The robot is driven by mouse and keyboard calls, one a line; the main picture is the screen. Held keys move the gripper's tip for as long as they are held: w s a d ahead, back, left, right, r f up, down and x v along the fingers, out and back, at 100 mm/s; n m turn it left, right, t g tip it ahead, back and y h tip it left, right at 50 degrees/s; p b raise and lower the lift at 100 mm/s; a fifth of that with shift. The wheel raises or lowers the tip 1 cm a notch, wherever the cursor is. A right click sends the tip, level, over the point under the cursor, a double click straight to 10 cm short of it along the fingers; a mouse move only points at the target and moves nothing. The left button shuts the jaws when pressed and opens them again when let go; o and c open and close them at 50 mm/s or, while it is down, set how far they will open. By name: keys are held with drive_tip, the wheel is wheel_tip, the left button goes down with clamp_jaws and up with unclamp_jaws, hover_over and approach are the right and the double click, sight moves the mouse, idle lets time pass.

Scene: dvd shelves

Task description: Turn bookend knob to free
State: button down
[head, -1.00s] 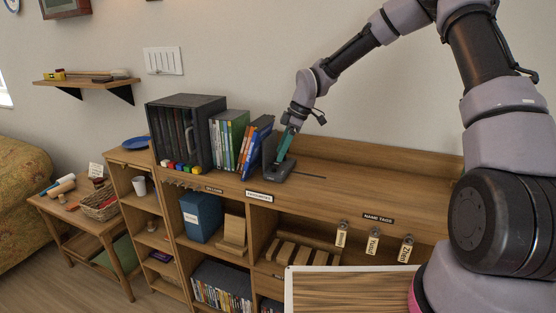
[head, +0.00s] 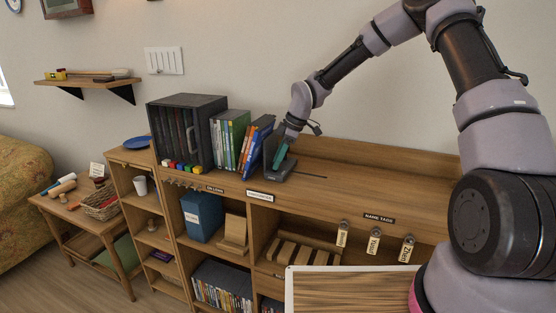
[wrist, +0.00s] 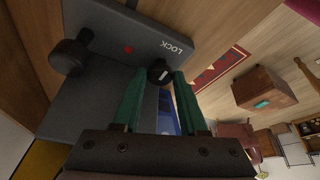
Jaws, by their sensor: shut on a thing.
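The dark grey bookend (head: 272,148) stands on the shelf top, right of the leaning books, with its base extending to the right. In the wrist view its base plate (wrist: 128,28) carries the word LOCK and a red dot. A small round black knob (wrist: 160,70) with a white mark sits at the plate's edge, between my teal fingertips. My gripper (wrist: 158,78) is shut on this knob; it also shows in the head view (head: 280,158). A larger black knob-like part (wrist: 68,57) stands at the plate's left. Any FREE label is not visible.
Leaning blue and orange books (head: 255,148) and a black box of cases (head: 188,130) stand left of the bookend. The shelf top (head: 370,188) to the right is clear, with a slot. Name tags (head: 375,240) hang along its front.

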drive_tip(key=m, duration=0.2)
drive_tip(key=m+t, duration=0.1)
drive_tip(key=m, duration=0.1)
drive_tip(key=m+t, duration=0.1)
drive_tip(key=m, duration=0.1)
drive_tip(key=shift+s+a+m+h, duration=0.15)
drive_tip(key=shift+s+m+h, duration=0.15)
drive_tip(key=shift+s, duration=0.05)
drive_tip(key=m+t, duration=0.1)
drive_tip(key=m, duration=0.1)
drive_tip(key=m+h, duration=0.1)
drive_tip(key=m, duration=0.1)
drive_tip(key=shift+s+a+t, duration=0.1)
drive_tip(key=shift+a+t, duration=0.05)
drive_tip(key=shift+t, duration=0.25)
drive_tip(key=shift+m+t+h, duration=0.3)
drive_tip(key=shift+m+h, duration=0.1)
drive_tip(key=shift+m, duration=0.9)
drive_tip(key=shift+c, duration=2.2)
unclamp_jaws()
